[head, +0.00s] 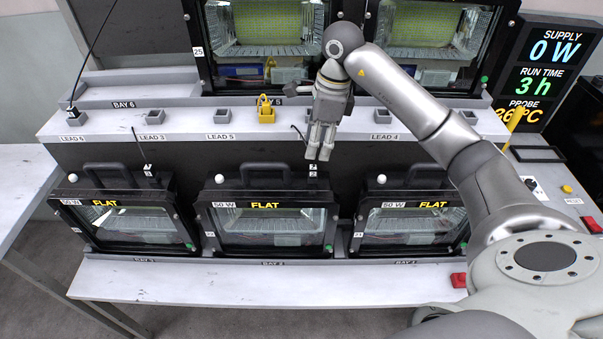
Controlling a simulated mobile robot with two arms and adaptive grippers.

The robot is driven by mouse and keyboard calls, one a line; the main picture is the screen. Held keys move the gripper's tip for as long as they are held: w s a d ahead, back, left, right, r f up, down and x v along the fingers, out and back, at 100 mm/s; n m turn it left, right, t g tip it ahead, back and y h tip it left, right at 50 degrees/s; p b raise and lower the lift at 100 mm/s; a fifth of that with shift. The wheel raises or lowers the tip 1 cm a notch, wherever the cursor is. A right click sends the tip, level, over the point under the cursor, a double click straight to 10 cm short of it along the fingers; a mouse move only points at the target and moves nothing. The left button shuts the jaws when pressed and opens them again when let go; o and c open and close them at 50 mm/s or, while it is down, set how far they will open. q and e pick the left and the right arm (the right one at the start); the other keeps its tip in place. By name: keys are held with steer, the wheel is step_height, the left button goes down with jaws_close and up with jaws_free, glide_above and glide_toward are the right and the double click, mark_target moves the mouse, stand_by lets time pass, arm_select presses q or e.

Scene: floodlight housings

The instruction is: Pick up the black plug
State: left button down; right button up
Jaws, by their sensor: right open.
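My right gripper (319,152) hangs over the front edge of the upper shelf, fingers pointing down and a small gap between them. It looks empty. Just below its fingertips is a small black plug-like piece (312,171) tagged 2, above the middle floodlight housing; I cannot tell whether they touch. A similar black piece (148,170) tagged 3 is above the left housing. Another black plug (74,112) with a cable going up sits in a holder by the LEAD 6 label. Which one is the task's plug is not clear. My left gripper is out of view.
A yellow plug (266,110) stands in a holder on the shelf (190,124). Three housings marked FLAT, left (130,220), middle (268,225) and right (412,222), stand below. Empty grey holders line the shelf. A display (549,65) reads 0 W.

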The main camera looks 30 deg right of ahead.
mark_target(313, 167)
step_height(313, 167, down, 3)
steer(key=shift+r, duration=0.2)
steer(key=shift+w+a+f, duration=0.1)
steer(key=shift+f, duration=0.25)
steer(key=shift+a+f+p, duration=0.15)
steer(key=shift+f+p, duration=0.35)
steer(key=shift+p, duration=0.05)
step_height(313, 167, down, 3)
steer(key=shift+w+f+p, duration=0.15)
steer(key=shift+f+p, duration=0.05)
steer(key=shift+p, duration=0.5)
steer(key=shift+w+f, duration=0.1)
steer(key=shift+f, duration=0.4)
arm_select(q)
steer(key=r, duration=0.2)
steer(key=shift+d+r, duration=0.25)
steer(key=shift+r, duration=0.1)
arm_select(e)
steer(key=c, duration=0.9)
